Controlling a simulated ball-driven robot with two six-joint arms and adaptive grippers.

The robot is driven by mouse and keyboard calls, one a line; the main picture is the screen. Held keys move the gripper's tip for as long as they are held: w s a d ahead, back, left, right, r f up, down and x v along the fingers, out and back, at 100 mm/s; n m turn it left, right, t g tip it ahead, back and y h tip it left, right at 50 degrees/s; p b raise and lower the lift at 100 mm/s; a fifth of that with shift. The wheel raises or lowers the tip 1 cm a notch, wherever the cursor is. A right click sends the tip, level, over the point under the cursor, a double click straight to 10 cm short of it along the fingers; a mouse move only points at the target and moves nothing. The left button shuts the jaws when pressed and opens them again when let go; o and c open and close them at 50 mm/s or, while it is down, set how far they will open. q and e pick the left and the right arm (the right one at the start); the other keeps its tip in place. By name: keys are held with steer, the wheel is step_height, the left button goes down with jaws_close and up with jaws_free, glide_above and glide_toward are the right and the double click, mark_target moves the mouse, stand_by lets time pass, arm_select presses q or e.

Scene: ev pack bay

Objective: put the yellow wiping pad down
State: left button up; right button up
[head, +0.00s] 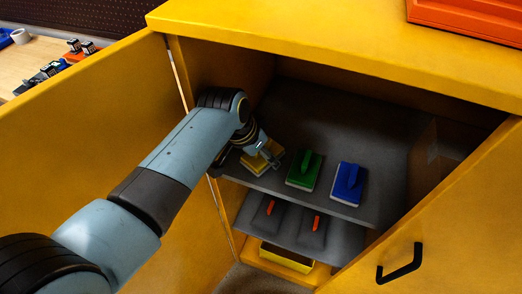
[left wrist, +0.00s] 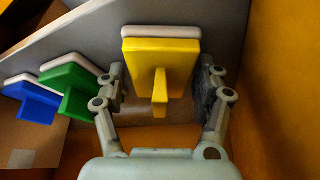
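The yellow wiping pad (head: 255,165) sits on the upper grey shelf inside the yellow cabinet, at the left end of a row of pads. In the left wrist view the yellow pad (left wrist: 160,50) shows its upright handle toward me and a pale sole on the shelf side. My left gripper (head: 268,155) is at the pad, partly covering it in the head view. In the left wrist view the left gripper's fingers (left wrist: 162,88) are wide apart, one on each side of the pad, with clear gaps to the handle. My right gripper is not in view.
A green pad (head: 304,170) and a blue pad (head: 348,183) stand to the right on the same shelf (head: 385,160). A lower shelf holds dark pads with orange handles (head: 313,228). The open left door (head: 90,120) and right door (head: 450,225) flank the opening.

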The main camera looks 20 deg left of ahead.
mark_target(252, 161)
arm_select(q)
steer(key=shift+o, duration=0.9)
steer(key=v, duration=0.7)
steer(key=shift+s+r, duration=0.1)
steer(key=shift+r, duration=0.3)
